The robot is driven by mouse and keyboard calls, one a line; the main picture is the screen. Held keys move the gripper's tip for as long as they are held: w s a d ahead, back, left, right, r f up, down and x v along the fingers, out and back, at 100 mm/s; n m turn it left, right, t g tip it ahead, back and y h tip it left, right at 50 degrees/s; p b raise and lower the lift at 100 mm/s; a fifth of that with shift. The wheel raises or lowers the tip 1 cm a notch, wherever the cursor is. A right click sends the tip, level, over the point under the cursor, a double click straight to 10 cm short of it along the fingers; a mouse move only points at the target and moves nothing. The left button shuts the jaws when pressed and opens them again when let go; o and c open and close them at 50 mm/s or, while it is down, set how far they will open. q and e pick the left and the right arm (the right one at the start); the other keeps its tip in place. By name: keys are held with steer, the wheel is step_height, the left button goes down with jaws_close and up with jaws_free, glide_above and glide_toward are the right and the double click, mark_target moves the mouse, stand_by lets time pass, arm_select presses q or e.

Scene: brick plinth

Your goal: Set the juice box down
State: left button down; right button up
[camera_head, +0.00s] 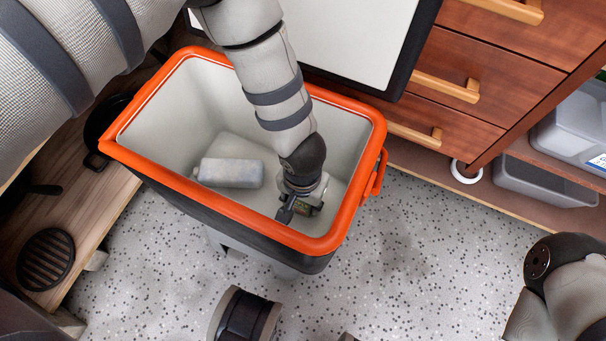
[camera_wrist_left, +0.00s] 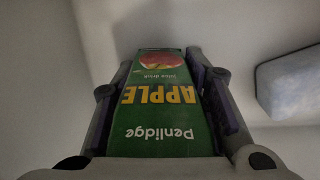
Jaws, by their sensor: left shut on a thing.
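My left gripper (camera_head: 297,210) reaches down inside an orange-rimmed cooler bin (camera_head: 352,110). It is shut on the juice box (camera_wrist_left: 160,105), a green carton with yellow "APPLE" lettering and a red fruit picture, in the left wrist view. One finger lies along each side of the carton. In the head view the gripper and wrist hide most of the box, and only a small greenish patch shows. I cannot tell whether the box touches the bin's floor. My right gripper is not in view; only part of my right arm shows at the lower right.
A pale grey block (camera_head: 231,173) lies on the bin's floor left of the gripper; it also shows in the left wrist view (camera_wrist_left: 292,84). Wooden drawers (camera_head: 480,60) stand behind on the right. A wooden shelf (camera_head: 95,215) with dark pans is at left.

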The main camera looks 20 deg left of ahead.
arm_select(q)
steer(key=c, duration=1)
jaws_free()
steer(key=shift+o, duration=0.2)
step_height(320, 180, up, 12)
steer(key=p, duration=0.4)
steer(key=shift+r, duration=0.25)
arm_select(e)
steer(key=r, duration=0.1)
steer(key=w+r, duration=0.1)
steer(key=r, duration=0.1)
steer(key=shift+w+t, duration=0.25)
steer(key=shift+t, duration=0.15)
arm_select(q)
steer(key=shift+r, duration=0.1)
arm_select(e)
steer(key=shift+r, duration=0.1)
